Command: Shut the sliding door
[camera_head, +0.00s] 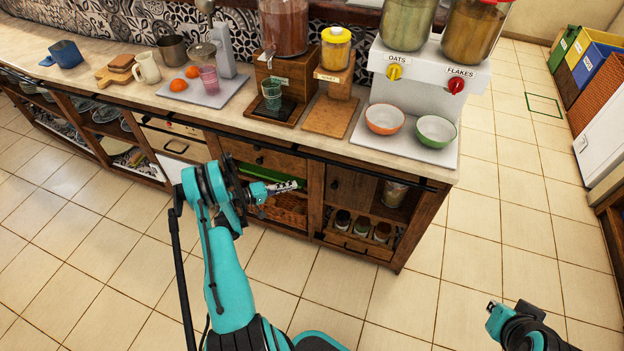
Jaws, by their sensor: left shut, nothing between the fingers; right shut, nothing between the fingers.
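The wooden sliding door (352,187) with a dark knob hangs from a black rail under the counter's right part. It covers the upper left of the right-hand compartment. To its right the compartment is open and shows a jar (394,193). My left gripper (296,185) is shut and empty. It is left of the door, in front of an open bay with a green tray and a wicker basket (287,212). I cannot tell if it touches anything. My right gripper (492,309) is shut and empty, low over the floor at the lower right, away from the counter.
Several small jars (361,226) stand in a drawer-like tray below the door. The tiled floor (480,255) right of the counter is clear. Coloured bins (591,52) stand at the far right.

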